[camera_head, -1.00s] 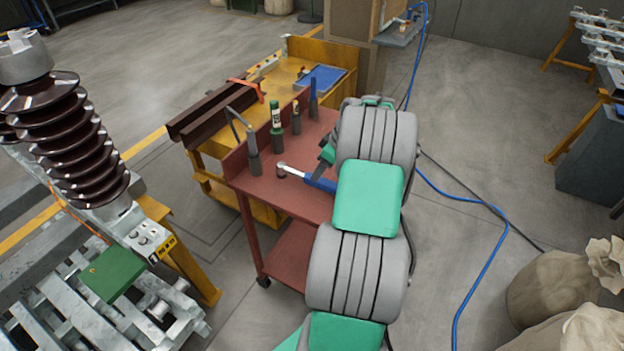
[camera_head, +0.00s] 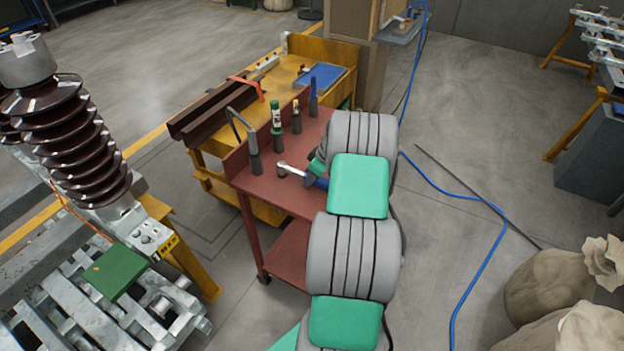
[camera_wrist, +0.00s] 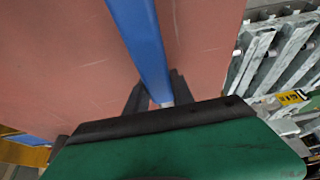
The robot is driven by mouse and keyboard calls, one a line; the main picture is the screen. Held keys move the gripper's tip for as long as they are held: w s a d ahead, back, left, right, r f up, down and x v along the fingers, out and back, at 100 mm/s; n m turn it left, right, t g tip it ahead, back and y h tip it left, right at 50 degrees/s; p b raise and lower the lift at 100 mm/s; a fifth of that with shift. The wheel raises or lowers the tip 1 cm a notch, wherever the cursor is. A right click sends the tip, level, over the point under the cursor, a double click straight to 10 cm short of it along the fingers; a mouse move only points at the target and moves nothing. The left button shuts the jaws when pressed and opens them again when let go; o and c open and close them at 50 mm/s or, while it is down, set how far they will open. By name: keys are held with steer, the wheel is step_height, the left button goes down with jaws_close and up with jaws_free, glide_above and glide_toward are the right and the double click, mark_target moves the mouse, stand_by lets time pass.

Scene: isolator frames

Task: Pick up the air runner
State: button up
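The air runner is a tool with a silver head (camera_head: 292,171) and a blue handle (camera_head: 321,183), lying on the red cart (camera_head: 268,190). In the head view, my arm covers the rest of the handle. In the wrist view, the blue handle (camera_wrist: 142,40) runs down from the top edge to between the two dark fingers of my gripper (camera_wrist: 158,88). The fingers are apart, one on each side of the handle. Whether they touch it is hard to tell. The green and black gripper body fills the bottom of that view.
Upright tools stand along the cart's back, including a green bottle-like one (camera_head: 277,118) and a hooked one (camera_head: 254,150). A yellow bench (camera_head: 290,78) stands behind. A ribbed brown insulator (camera_head: 75,140) is at left. A blue hose (camera_head: 480,270) and sacks (camera_head: 550,285) are at right.

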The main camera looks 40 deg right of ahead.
jaws_close()
stand_by(0.3)
steer(key=shift+w+d+r, duration=0.1)
steer(key=shift+r, duration=0.05)
steer(key=shift+r, duration=0.1)
